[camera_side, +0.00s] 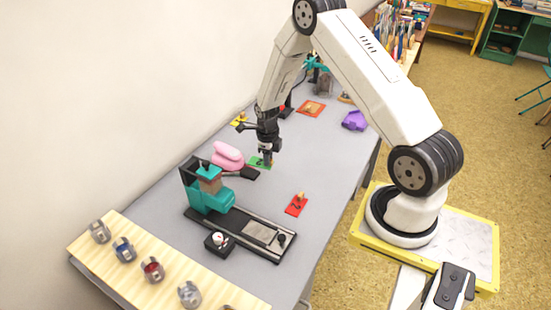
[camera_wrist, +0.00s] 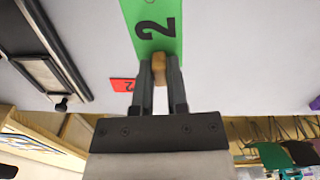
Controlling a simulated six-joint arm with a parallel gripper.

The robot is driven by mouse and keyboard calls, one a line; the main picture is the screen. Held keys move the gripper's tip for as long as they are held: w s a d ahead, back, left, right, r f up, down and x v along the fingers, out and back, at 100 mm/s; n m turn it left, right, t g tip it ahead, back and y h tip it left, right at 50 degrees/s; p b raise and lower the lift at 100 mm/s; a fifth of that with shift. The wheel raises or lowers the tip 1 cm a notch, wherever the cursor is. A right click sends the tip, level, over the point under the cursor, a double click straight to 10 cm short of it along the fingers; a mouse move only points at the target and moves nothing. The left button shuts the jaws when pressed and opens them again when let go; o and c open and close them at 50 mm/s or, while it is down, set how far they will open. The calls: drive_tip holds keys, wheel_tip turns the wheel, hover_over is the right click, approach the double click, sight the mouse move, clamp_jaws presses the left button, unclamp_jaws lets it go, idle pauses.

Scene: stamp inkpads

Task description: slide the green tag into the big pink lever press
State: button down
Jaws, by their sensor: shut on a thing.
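The green tag (camera_side: 254,161) is a flat plate with a black "2" and a wooden knob. My gripper (camera_side: 267,161) is shut on its knob; in the wrist view the fingers (camera_wrist: 161,80) hold the knob and the green plate (camera_wrist: 145,12) extends beyond them. In the side view the tag is low over the grey table, just right of the big pink lever press (camera_side: 228,155). The press has a rounded pink body and a dark part at its lower right. I cannot tell if the tag touches the table or the press.
A teal press (camera_side: 208,195) with a long black base stands nearer the camera. A red tag (camera_side: 296,205) lies to the right, with an orange tag (camera_side: 311,108) and purple object (camera_side: 354,121) farther back. A wooden rack (camera_side: 135,270) lines the near left edge.

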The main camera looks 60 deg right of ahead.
sight(251, 159)
drive_tip(key=shift+w+a+f+m, duration=0.1)
drive_tip(key=shift+w+a+m, duration=0.05)
drive_tip(key=shift+w+m, duration=0.4)
drive_tip(key=shift+w+a+m, duration=0.1)
drive_tip(key=shift+w+m, duration=0.35)
drive_tip(key=shift+w, duration=0.15)
drive_tip(key=shift+f, duration=0.3)
drive_tip(key=shift+w+f, duration=0.1)
drive_tip(key=shift+f, duration=2.45)
drive_tip(key=shift+w, duration=1.7)
drive_tip(key=shift+w, duration=0.2)
drive_tip(key=c, duration=0.6)
unclamp_jaws()
drive_tip(key=shift+o, duration=0.2)
